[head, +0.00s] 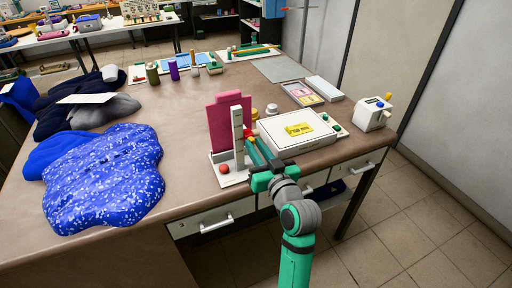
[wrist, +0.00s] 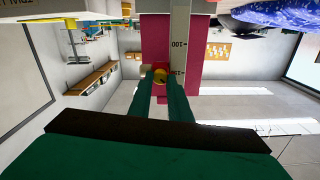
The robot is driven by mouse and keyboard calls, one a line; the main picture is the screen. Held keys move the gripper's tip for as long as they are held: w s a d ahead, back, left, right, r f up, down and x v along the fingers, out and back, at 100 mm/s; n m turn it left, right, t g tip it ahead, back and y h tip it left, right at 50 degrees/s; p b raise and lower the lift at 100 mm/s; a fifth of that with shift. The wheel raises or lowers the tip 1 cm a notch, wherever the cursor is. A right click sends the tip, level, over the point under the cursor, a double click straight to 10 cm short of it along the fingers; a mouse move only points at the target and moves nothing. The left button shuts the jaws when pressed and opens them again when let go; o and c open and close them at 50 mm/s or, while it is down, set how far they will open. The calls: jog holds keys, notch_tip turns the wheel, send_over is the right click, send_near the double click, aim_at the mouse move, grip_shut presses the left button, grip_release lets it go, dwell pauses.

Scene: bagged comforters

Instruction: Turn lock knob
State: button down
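The panel (wrist: 155,40) and the post (wrist: 180,40) with printed numbers also show in the wrist view, which looks upside down. My gripper (head: 251,147) reaches in at the right side of the post, above the device's white base (head: 232,178). In the wrist view my two green fingers (wrist: 160,82) stand apart, with the knob at the gap between their tips. I cannot tell whether they press on it.
A red ball (head: 224,168) rests on the base. A white box with a yellow label (head: 297,131) stands close to the right of my gripper. A blue speckled bagged comforter (head: 105,175) lies at the left.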

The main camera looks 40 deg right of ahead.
jog(key=shift+m, duration=0.4)
jog(key=m, duration=0.3)
jog(key=shift+m, duration=0.3)
jog(key=m, duration=0.4)
jog(key=shift+f+m, duration=0.1)
jog(key=shift+m, duration=0.6)
jog(key=c, duration=1.6)
grip_release()
jog(key=shift+c, duration=0.2)
jog(key=shift+w, duration=0.1)
